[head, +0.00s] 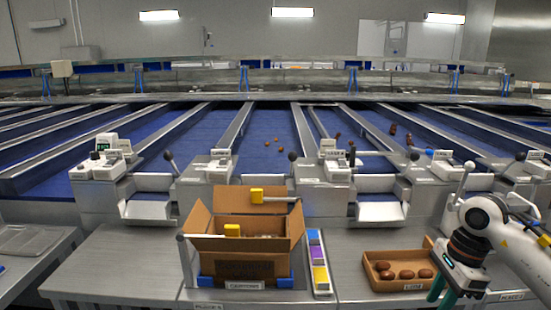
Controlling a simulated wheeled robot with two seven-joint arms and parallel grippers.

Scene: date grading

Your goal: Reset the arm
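My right arm comes in from the right edge, with a white link and a dark wrist. My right gripper (441,294) points down at the lower right, its green fingers just right of a small brown tray (403,286). The fingers run close to the picture's lower edge, and the gap between them is unclear. I see nothing held in them. The tray holds several brown dates (407,274). My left arm and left gripper are not in view.
An open cardboard box (245,268) stands at the centre in a holder with blue corners. A strip with coloured blocks (318,262) lies beside it. Blue conveyor lanes (265,150) carry a few dates behind. The metal table (115,262) at left is clear. Levers rise along the machine front.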

